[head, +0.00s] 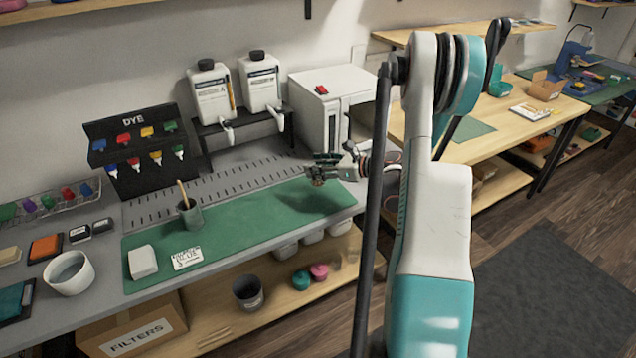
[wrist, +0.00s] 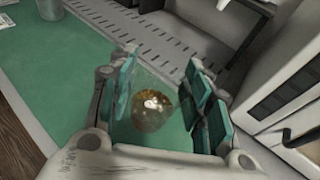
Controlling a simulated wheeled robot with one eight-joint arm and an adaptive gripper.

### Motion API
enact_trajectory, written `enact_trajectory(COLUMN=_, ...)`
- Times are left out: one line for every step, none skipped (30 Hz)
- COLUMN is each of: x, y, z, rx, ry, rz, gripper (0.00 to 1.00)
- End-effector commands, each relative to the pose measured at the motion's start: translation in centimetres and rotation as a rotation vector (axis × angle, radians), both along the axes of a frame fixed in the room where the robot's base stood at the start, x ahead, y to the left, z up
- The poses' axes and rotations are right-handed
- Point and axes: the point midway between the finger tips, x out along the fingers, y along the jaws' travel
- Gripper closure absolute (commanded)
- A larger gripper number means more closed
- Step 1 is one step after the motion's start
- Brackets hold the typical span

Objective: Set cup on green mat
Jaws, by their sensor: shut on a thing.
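A clear cup (wrist: 153,108) with something amber in its bottom sits between the teal finger pads of my gripper (wrist: 160,100), which is shut on it. The green mat (head: 240,232) lies along the front of the grey bench, and it also fills the wrist view's left and middle (wrist: 45,95). In the head view my gripper (head: 320,172) is over the mat's right end, with a shadow on the mat below it. The cup is hard to make out there. I cannot tell whether its base touches the mat.
A grey pot with a wooden stick (head: 190,212), a white block (head: 142,262) and a printed card (head: 186,258) stand on the mat's left half. A slotted metal strip (head: 225,185) runs behind. A white cabinet (head: 328,108) stands behind my gripper. The mat's middle is clear.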

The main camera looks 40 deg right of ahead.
Motion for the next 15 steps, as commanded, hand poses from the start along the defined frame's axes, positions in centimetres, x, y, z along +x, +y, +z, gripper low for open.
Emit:
enact_trajectory(x=0.0, y=0.0, z=-0.4, rx=0.0, ry=0.0, rz=0.0, gripper=0.84)
enact_trajectory(x=0.0, y=0.0, z=-0.5, rx=0.0, ry=0.0, rz=0.0, gripper=0.84)
enact_trajectory(x=0.0, y=0.0, z=-0.6, rx=0.0, ry=0.0, rz=0.0, gripper=0.84)
enact_trajectory(x=0.0, y=0.0, z=-0.8, rx=0.0, ry=0.0, rz=0.0, gripper=0.84)
enact_trajectory(x=0.0, y=0.0, z=-1.0, rx=0.0, ry=0.0, rz=0.0, gripper=0.84)
enact_trajectory(x=0.0, y=0.0, z=-1.3, rx=0.0, ry=0.0, rz=0.0, gripper=0.84)
enact_trajectory(x=0.0, y=0.0, z=-1.7, rx=0.0, ry=0.0, rz=0.0, gripper=0.84)
enact_trajectory(x=0.0, y=0.0, z=-2.1, rx=0.0, ry=0.0, rz=0.0, gripper=0.84)
enact_trajectory(x=0.0, y=0.0, z=-2.7, rx=0.0, ry=0.0, rz=0.0, gripper=0.84)
enact_trajectory(x=0.0, y=0.0, z=-3.2, rx=0.0, ry=0.0, rz=0.0, gripper=0.84)
enact_trajectory(x=0.0, y=0.0, z=-3.6, rx=0.0, ry=0.0, rz=0.0, gripper=0.84)
enact_trajectory(x=0.0, y=0.0, z=-4.2, rx=0.0, ry=0.0, rz=0.0, gripper=0.84)
enact_trajectory(x=0.0, y=0.0, z=-4.5, rx=0.0, ry=0.0, rz=0.0, gripper=0.84)
enact_trajectory(x=0.0, y=0.0, z=-4.7, rx=0.0, ry=0.0, rz=0.0, gripper=0.84)
enact_trajectory(x=0.0, y=0.0, z=-4.9, rx=0.0, ry=0.0, rz=0.0, gripper=0.84)
